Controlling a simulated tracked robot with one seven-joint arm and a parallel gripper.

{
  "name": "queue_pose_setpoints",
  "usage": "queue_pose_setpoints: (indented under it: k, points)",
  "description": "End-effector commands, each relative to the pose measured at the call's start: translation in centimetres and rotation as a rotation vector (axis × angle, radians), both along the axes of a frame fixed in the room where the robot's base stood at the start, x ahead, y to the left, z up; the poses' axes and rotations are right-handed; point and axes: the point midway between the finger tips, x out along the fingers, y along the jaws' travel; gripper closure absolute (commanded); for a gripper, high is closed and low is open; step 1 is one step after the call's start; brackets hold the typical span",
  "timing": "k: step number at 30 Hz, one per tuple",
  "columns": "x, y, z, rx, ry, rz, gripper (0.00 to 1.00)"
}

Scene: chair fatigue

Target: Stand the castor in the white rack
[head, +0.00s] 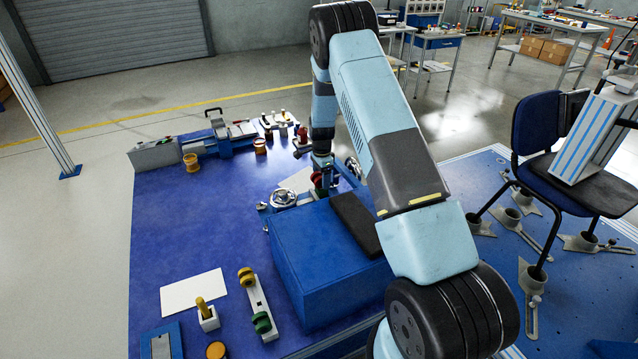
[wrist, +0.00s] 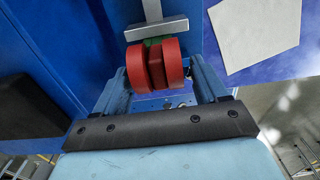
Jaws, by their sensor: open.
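A red castor with twin wheels (wrist: 153,65) lies between the two fingers of my open gripper (wrist: 160,78) in the wrist view, with space visible on its right side. A grey metal bar with a crosspiece (wrist: 155,28) and a bit of green show just beyond the castor. In the head view my gripper (head: 322,182) is over the far part of the blue table, with the red castor (head: 318,180) at it, partly hidden. A long white rack (head: 258,303) lies at the near left, with a yellow castor (head: 246,277) and a green castor (head: 262,322) on it.
A blue box with a black pad (head: 318,255) stands between my gripper and the near edge. A white block with a yellow handle (head: 207,312) and a white sheet (head: 193,292) lie left of the rack. The table's left middle (head: 200,220) is clear. A chair (head: 545,140) stands right.

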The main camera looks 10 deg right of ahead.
Motion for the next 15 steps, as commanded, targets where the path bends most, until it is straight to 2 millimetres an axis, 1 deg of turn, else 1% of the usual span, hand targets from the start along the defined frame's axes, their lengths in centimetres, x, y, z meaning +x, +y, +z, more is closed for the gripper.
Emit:
queue_pose_setpoints:
  k: [1,2,12,15]
  points:
    - [0.0,0.01,0.01,0.0,0.0,0.0,0.28]
    - [0.0,0.01,0.01,0.0,0.0,0.0,0.31]
    - [-0.01,0.04,0.03,0.0,0.0,0.001,0.63]
    - [0.01,0.04,0.04,0.0,0.0,0.001,0.71]
